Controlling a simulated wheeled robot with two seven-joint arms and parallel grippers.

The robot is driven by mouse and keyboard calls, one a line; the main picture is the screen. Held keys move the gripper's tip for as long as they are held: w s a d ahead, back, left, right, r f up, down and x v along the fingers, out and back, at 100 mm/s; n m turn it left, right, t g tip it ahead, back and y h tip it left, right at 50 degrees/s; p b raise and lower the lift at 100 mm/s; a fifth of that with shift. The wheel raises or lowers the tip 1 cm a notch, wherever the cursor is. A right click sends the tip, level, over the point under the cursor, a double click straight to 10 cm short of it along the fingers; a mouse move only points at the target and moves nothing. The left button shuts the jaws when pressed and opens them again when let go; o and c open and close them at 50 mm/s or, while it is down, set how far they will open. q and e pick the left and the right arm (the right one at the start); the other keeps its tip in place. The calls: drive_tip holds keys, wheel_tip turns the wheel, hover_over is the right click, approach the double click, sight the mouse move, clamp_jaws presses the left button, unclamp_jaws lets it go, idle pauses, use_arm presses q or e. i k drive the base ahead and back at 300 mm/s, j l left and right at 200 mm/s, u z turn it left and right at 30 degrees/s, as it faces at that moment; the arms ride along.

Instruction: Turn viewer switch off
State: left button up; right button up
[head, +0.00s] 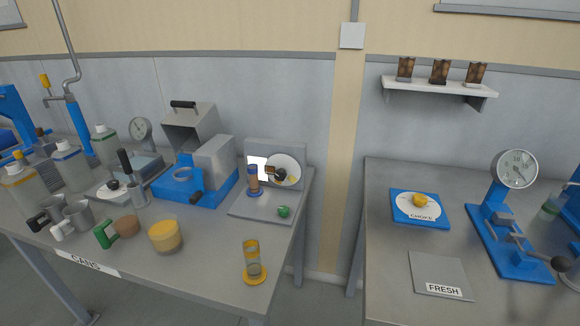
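What looks like the viewer (272,205) stands near the right end of the left table in the head view. It has a grey base plate and an upright grey back panel. A bright white square (257,170) shows on the panel, and it looks lit. A round white disc (287,163) with a dark knob is beside it. A green knob or button (284,211), possibly the switch, is at the front right of the base; its position cannot be told. A brown and blue cylinder (254,182) stands in front of the white square. Neither gripper is in view.
A blue and grey machine (205,180) stands left of the viewer. A yellow-banded glass (252,262) and a yellow-topped jar (165,236) are at the table's front. A gap separates this table from the right one, which holds a blue-framed plate (420,221) and a blue gauge press (505,240).

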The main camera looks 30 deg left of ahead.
sight(284, 211)
drive_tip(key=u, duration=1.2)
drive_tip(key=i+j+z, duration=0.35)
drive_tip(key=z, duration=0.15)
